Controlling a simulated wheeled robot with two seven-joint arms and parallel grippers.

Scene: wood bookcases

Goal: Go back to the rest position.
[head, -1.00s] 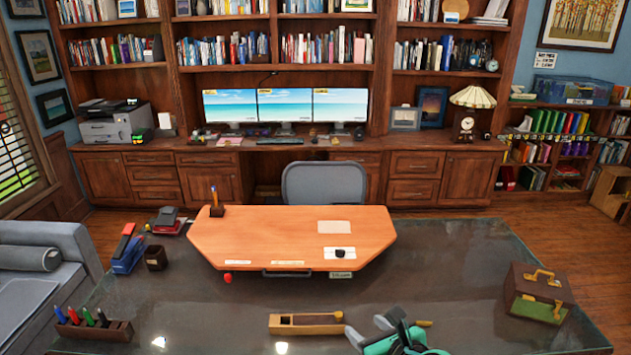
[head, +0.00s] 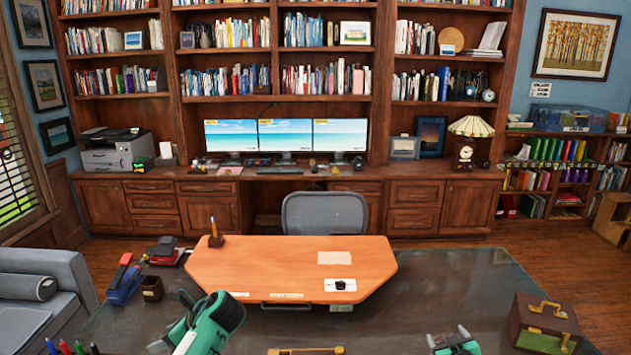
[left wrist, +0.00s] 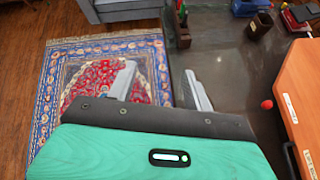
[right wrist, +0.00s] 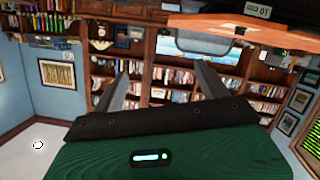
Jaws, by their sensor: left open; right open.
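My left gripper (head: 172,322) is teal with grey fingers and hangs over the left front of the dark glass-topped desk. In the left wrist view its fingers (left wrist: 159,72) stand wide apart with nothing between them, above a patterned rug and the desk's edge. My right gripper (head: 448,337) is low in the head view, over the desk's front right, left of the brown and green case. In the right wrist view its fingers (right wrist: 161,72) are apart and empty, with bookcases beyond. Neither gripper touches anything that I can see.
An orange desk board (head: 290,265) lies mid-desk with a pen holder (head: 215,240). A brown and green case (head: 545,322) stands at right. A dark cup (head: 152,289) and a stapler (head: 124,282) are at left. A grey sofa (head: 55,272) stands left.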

